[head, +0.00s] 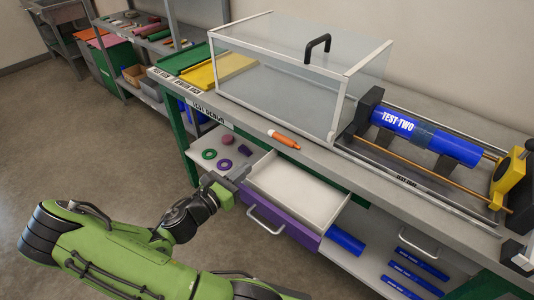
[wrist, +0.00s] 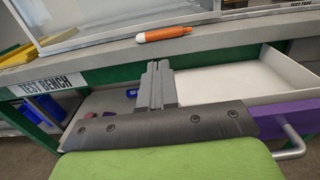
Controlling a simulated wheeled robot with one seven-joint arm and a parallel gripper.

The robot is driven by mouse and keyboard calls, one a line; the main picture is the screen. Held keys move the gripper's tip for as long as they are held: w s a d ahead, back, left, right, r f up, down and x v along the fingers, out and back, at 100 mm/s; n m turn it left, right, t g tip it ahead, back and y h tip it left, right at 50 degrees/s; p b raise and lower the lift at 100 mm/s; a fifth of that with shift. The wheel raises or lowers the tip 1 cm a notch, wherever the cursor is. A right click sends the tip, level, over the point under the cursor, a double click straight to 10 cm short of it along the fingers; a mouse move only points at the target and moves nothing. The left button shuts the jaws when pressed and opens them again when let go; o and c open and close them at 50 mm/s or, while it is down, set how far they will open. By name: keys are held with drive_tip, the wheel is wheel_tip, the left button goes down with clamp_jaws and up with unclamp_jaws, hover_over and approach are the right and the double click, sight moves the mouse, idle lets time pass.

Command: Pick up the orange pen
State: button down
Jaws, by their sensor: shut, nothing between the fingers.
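The orange pen (head: 283,138) lies on the grey top of the test bench (head: 300,155), near its front edge and in front of the clear box. One end of the pen is white. It also shows in the wrist view (wrist: 164,34), lying across the top of the picture. My gripper (head: 242,174) is below and in front of the bench top, beside the open drawer and apart from the pen. In the wrist view my gripper (wrist: 157,68) has its fingers together and empty, with the pen beyond the fingertips.
An open purple-fronted drawer (head: 278,226) juts out below the bench top, right of my gripper. A clear box (head: 270,75) with a black handle stands behind the pen. A blue pipe (head: 430,138) sits in the fusion rig at right. Rings (head: 225,165) lie on the lower shelf.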

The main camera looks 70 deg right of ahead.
sight(280, 140)
drive_tip(key=b+x, duration=0.2)
drive_tip(key=x, duration=1.1)
drive_tip(key=shift+a, duration=0.1)
drive_tip(key=shift+s, duration=0.1)
drive_tip(key=shift+d, duration=0.2)
drive_tip(key=shift+s+d+r+p, duration=0.2)
drive_tip(key=shift+s+d+p, duration=0.1)
drive_tip(key=shift+d+p, duration=0.3)
drive_tip(key=shift+s+d+f, duration=0.1)
drive_tip(key=shift+d+f, duration=0.05)
drive_tip(key=shift+d, duration=0.15)
drive_tip(key=shift+a, duration=0.1)
